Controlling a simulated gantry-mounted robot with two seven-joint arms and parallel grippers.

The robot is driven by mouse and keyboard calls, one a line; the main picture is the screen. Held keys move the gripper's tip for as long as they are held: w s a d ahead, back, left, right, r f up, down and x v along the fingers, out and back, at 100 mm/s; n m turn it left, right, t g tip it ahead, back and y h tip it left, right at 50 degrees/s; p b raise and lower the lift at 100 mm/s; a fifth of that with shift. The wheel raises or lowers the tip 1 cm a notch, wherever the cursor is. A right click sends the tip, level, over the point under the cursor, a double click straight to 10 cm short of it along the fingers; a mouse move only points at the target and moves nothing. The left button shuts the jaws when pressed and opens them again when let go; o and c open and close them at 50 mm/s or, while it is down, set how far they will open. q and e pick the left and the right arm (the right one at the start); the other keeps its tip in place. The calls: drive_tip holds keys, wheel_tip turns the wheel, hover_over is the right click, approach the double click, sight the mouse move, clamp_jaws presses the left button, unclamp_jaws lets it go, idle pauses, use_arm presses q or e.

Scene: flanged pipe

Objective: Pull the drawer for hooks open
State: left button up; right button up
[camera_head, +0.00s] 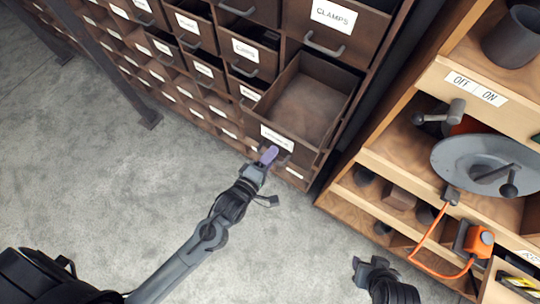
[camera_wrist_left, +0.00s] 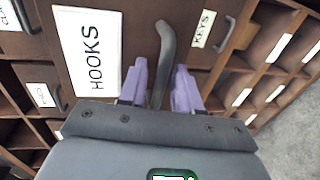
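The hooks drawer (camera_head: 309,96) stands pulled well out of the dark cabinet, and its inside looks empty. Its front carries a white HOOKS label (camera_wrist_left: 89,52) and a dark curved handle (camera_wrist_left: 166,40). My left gripper (camera_head: 268,156) is at this handle, below the drawer front.
Other cabinet drawers, including the clamps drawer (camera_head: 325,22), are around the open one. A wooden shelf unit (camera_head: 385,160) with a grey disc (camera_head: 462,160) and an orange device (camera_head: 480,240) stands at right. The grey floor at left is clear.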

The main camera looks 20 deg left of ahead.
use_arm(q)
drive_tip(key=b+v, duration=0.1)
drive_tip(key=v, duration=0.9)
drive_tip(key=shift+s+b, duration=0.3)
drive_tip(key=shift+s, duration=0.05)
drive_tip(key=shift+w+r, duration=0.1)
drive_tip(key=shift+r, duration=0.05)
